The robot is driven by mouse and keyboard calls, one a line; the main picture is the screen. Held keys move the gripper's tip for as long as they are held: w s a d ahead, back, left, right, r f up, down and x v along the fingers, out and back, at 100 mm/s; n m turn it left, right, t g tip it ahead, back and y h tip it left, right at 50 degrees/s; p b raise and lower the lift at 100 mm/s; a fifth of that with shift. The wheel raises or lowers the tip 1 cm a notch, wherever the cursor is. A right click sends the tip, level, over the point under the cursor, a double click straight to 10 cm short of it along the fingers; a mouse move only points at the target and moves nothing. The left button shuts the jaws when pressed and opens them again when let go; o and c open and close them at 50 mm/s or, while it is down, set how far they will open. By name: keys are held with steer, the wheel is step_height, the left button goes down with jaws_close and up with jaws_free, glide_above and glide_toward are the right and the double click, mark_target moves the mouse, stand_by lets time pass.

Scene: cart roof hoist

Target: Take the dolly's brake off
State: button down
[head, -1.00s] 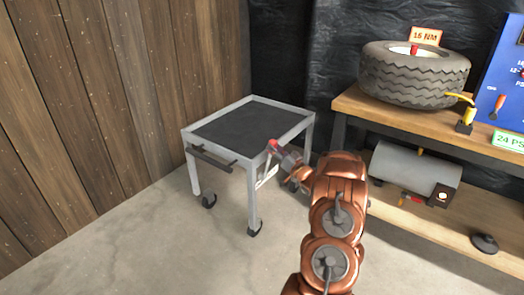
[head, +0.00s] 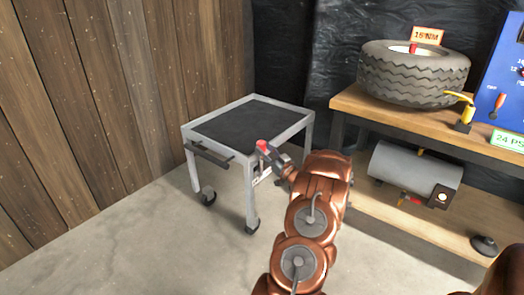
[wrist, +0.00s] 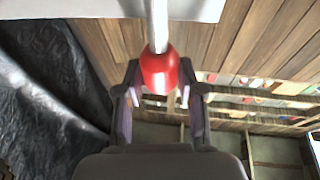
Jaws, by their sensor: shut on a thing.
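The dolly (head: 250,123) is a grey-framed cart with a black top, standing on casters left of the bench. Its brake lever is a pale rod (wrist: 157,28) with a red knob (wrist: 159,70), at the dolly's right side. The knob also shows in the head view (head: 262,145), just beside the top's near right corner. My gripper (wrist: 160,88) is shut on the red knob, with one finger on each side. The rod's lower end is partly hidden by my arm in the head view.
A wooden bench (head: 400,120) stands at right, bearing a tyre (head: 413,75) and a yellow-handled tool. A grey tank (head: 415,175) sits on its lower shelf. A dark handle (head: 208,155) juts from the dolly's near left side. Floor in front is clear.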

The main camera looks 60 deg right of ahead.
steer(key=c, duration=0.7)
jaws_free()
steer(key=shift+s, duration=0.1)
steer(key=v, duration=1.2)
